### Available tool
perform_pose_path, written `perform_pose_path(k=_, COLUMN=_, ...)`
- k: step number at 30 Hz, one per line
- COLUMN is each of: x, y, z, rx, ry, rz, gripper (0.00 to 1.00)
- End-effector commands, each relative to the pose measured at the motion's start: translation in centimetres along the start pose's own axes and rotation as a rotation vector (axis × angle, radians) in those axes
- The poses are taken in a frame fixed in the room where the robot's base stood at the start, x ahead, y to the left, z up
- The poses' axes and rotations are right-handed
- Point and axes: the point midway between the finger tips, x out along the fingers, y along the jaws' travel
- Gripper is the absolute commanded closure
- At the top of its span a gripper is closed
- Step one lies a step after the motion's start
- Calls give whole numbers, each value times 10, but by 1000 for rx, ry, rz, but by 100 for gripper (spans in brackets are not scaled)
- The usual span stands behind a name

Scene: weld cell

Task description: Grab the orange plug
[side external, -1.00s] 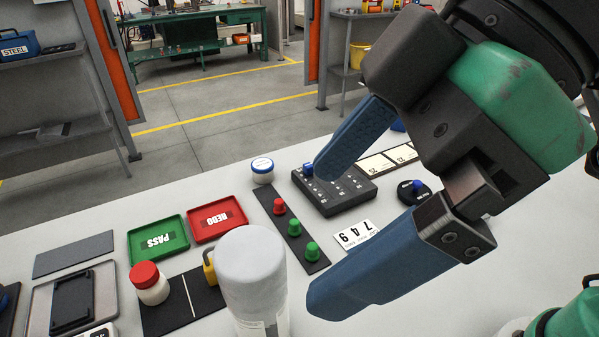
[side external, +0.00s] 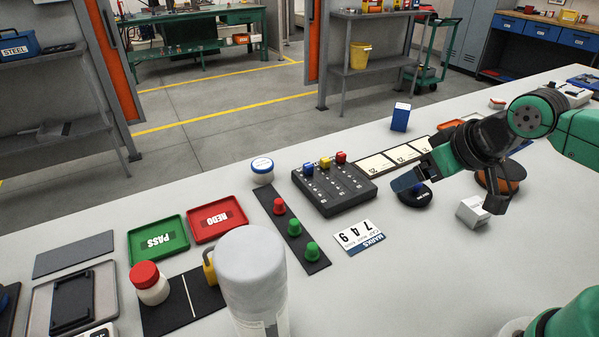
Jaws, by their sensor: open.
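I cannot make out a clear orange plug. An orange item (side external: 447,130) lies at the back right, partly hidden by my arm. A brown-orange round piece (side external: 512,172) lies under my arm, also partly covered. My gripper (side external: 440,195) is open and empty above the right part of the table. Whether anything touches is unclear.
A black box (side external: 335,187) with blue, yellow and red knobs stands left of my gripper. A strip (side external: 292,235) holds red and green pegs.

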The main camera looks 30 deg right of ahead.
Motion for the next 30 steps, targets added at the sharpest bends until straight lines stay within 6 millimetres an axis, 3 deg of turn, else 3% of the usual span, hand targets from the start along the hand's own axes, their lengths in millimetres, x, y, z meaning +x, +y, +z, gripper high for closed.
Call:
perform_pose_path(k=10, x=0, y=-2, z=-2, rx=-11, ry=-5, rz=-9, gripper=23)
perform_pose_path(k=14, x=2, y=-18, z=-10, rx=-79, ry=-41, rz=-77, gripper=23)
perform_pose_path(k=17, x=7, y=-43, z=-22, rx=-193, ry=-91, rz=-193, gripper=23)
perform_pose_path(k=24, x=28, y=-126, z=-45, rx=-555, ry=-154, rz=-594, gripper=23)
perform_pose_path(k=30, x=47, y=-196, z=-46, rx=-862, ry=-87, rz=-972, gripper=23)
